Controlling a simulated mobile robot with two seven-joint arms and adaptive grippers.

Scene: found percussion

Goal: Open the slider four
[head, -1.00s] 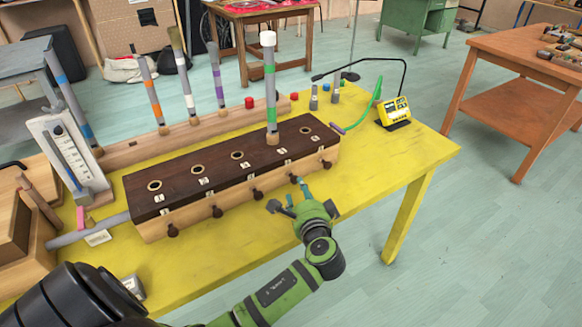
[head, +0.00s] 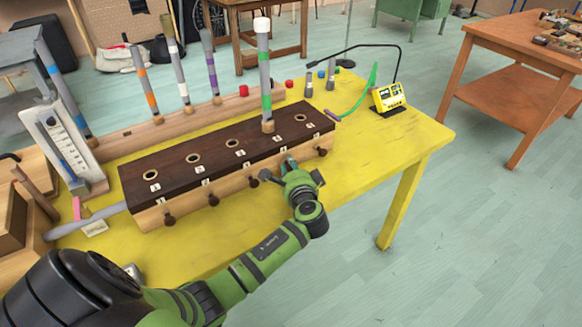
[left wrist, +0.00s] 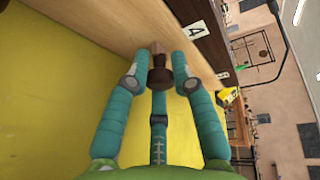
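A long wooden box with a dark top (head: 215,150) stands on the yellow table, with holes in its top and a row of dark knobs along its front. In the left wrist view, the label 4 (left wrist: 195,29) is on the box just above a brown knob (left wrist: 158,66). My left gripper (head: 289,163) is at the box front; it also shows in the left wrist view (left wrist: 159,72). Its teal fingers are apart, on either side of that knob. Whether they touch it is hard to tell. In the head view the gripper hides this knob. My right gripper is not in view.
The neighbouring knobs (head: 252,181) and (head: 322,151) are close on both sides. A tall grey tube with a green band (head: 265,85) stands on the box. A yellow device (head: 389,97) sits at the back right. The yellow table (head: 390,150) is clear at right.

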